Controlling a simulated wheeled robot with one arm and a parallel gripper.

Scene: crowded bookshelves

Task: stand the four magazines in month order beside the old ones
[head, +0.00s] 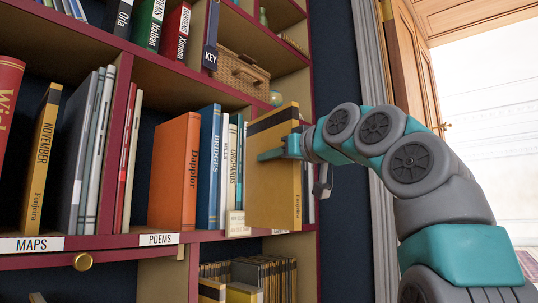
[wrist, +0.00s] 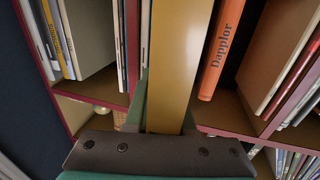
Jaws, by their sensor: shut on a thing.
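My gripper (head: 283,150) is shut on a yellow magazine (head: 270,190) with a dark band near its top. It holds the magazine upright in front of the middle shelf, right of the Poems label. In the wrist view its plain yellow side (wrist: 175,50) stands between the green fingers. Its month cannot be read. Another yellow magazine, marked November (head: 40,160), leans on the middle shelf at the left, above the Maps label. Several thin yellow spines (head: 272,272) stand in the lower compartment, with two yellow magazines (head: 241,293) in front of them.
An orange book (head: 175,170) and a blue book (head: 208,165) stand left of the held magazine; the orange one shows in the wrist view (wrist: 222,50). A wicker basket (head: 240,72) sits higher.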

